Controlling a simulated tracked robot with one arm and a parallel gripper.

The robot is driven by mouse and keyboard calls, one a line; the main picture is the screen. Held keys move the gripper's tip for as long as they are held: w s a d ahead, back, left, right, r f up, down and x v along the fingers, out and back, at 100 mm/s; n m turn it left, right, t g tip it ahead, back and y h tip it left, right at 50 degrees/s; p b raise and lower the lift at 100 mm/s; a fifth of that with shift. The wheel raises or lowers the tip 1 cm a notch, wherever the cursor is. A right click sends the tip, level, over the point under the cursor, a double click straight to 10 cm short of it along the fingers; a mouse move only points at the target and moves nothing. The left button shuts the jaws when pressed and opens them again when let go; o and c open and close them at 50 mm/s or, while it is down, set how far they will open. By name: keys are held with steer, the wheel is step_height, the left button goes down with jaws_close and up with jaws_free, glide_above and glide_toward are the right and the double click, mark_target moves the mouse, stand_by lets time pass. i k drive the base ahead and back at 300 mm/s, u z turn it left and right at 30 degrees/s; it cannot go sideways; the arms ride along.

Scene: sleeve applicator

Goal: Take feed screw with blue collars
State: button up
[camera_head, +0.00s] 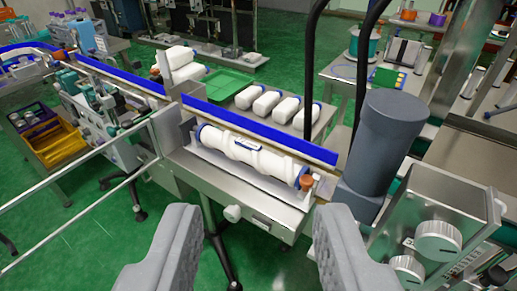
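The feed screw (248,154) is a thick white spiral cylinder with blue collars at its ends. It lies in a steel housing on the front side of the conveyor, with its right end slightly nearer to me. A small orange-brown knob (306,182) sits by its right end. My gripper (252,262) is open and empty, with two grey fingers spread wide at the bottom of the picture. It is apart from the screw, which shows beyond and above the fingertips.
A blue guide rail (262,130) runs along the conveyor behind the screw. Several white rollers (267,104) and a green tray (222,85) lie on a table behind. A tall grey cylinder (387,142) stands on the right. Thin rails (75,181) cross at left.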

mark_target(267, 163)
steer(key=i, duration=0.95)
steer(key=u, duration=0.05)
